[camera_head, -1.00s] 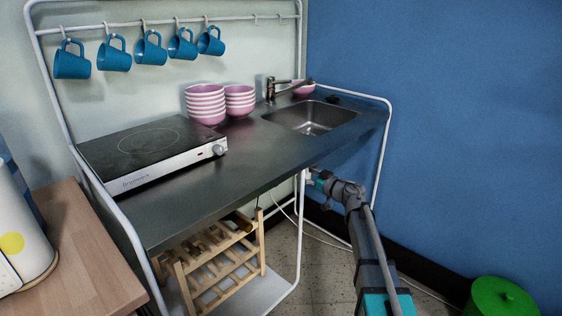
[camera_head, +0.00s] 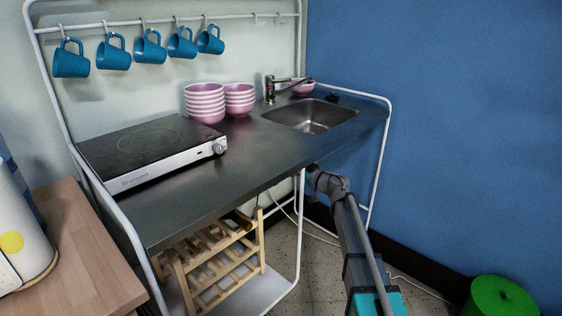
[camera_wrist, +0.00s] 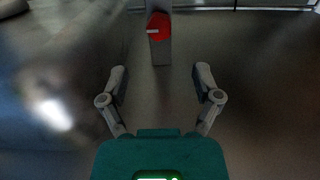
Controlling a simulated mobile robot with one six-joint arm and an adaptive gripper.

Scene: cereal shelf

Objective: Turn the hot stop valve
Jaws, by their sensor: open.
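A red round valve handle with a pale bar across it (camera_wrist: 158,28) shows at the top middle of the wrist view, on a grey upright post or pipe (camera_wrist: 160,56). My gripper (camera_wrist: 160,74) is open and empty, with its two fingers apart below the valve in the picture. The valve lies beyond the fingertips and roughly centred between them; no contact shows. In the head view my arm reaches under the sink counter, and the counter hides the valve and most of my gripper.
The metal counter (camera_head: 235,180) with its sink (camera_head: 312,115) stands above my arm. A white frame leg (camera_head: 300,215) is just left of the arm. A wooden rack (camera_head: 215,262) stands lower left. A green round object (camera_head: 500,297) is at lower right.

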